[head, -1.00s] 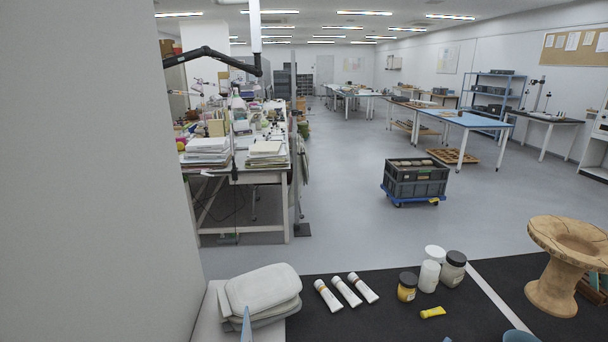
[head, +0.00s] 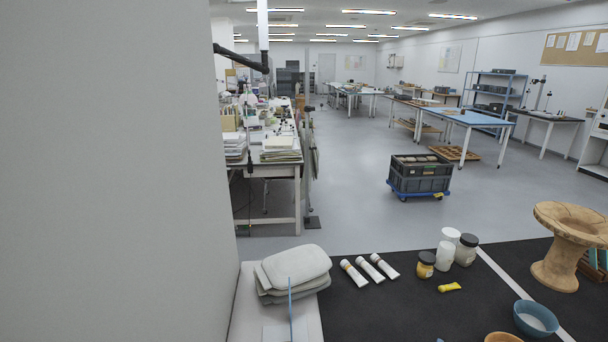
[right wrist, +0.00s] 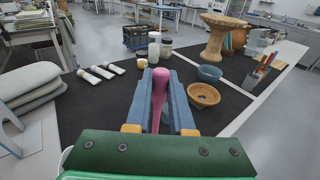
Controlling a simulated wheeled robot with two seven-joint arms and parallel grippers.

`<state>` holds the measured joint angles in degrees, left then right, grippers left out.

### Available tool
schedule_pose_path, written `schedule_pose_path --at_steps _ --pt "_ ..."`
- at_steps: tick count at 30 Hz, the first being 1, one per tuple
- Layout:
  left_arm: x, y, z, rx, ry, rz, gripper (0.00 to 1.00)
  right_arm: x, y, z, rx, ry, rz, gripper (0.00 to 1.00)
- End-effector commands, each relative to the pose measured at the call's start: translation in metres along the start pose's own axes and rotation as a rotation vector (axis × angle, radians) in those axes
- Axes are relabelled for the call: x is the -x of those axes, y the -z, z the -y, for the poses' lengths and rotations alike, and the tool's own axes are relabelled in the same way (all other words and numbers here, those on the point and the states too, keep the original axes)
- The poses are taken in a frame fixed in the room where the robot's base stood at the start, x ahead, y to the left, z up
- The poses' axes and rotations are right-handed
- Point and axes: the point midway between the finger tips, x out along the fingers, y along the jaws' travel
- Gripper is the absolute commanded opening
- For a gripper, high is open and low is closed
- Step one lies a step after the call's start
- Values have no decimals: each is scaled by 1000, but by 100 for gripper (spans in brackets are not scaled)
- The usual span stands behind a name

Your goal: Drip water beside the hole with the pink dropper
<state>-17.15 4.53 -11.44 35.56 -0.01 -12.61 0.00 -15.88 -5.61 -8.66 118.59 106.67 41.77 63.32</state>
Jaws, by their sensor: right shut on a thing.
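The pink dropper (right wrist: 159,92) is between the blue-grey fingers of my right gripper (right wrist: 160,76) in the right wrist view. The gripper is shut on it, with the dropper's wider end towards the fingertips. An orange-brown bowl (right wrist: 204,94) sits on the black mat just right of the fingers, apart from them. A dark spot, perhaps the hole, shows in its bottom. In the head view only the bowl's rim (head: 503,338) shows at the bottom edge. A blue bowl (head: 536,318) with pale contents stands beside it. My left gripper is in neither view.
The black mat (head: 400,310) has clear room at its front left. Grey pads (head: 294,270) lie left. A pale wall (head: 110,180) fills the left side.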

Motion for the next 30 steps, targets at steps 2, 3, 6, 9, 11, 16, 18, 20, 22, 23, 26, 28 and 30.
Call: schedule_pose_path --at_steps 2,3,6,9,11,16,18,20,22,23,26,28,30 --pt "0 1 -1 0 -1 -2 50 9 -4 0 15 -94 3 0" --pt "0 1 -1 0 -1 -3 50 14 -6 -2 20 -149 3 0" --pt "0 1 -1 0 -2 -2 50 27 -11 -5 37 -283 2 0" --pt "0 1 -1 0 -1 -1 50 41 -15 -7 56 -433 -1 0" --pt "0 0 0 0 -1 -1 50 51 -18 -10 67 -538 -5 0" --pt "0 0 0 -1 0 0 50 83 -29 -16 96 -889 -15 0" --pt "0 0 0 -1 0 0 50 94 -34 -18 103 -1012 -16 0" --pt "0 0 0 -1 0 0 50 102 -37 -20 110 -1108 -16 0" --pt "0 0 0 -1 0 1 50 112 -41 -22 120 -1215 -16 0" --pt "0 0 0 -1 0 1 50 116 -43 -23 124 -1260 -16 0" --pt "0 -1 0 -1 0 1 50 128 -49 -25 138 -1404 -16 0" --pt "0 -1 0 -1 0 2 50 138 -53 -27 149 -1510 -16 0" --pt "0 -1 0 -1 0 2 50 141 -60 -26 145 -1523 -8 0"
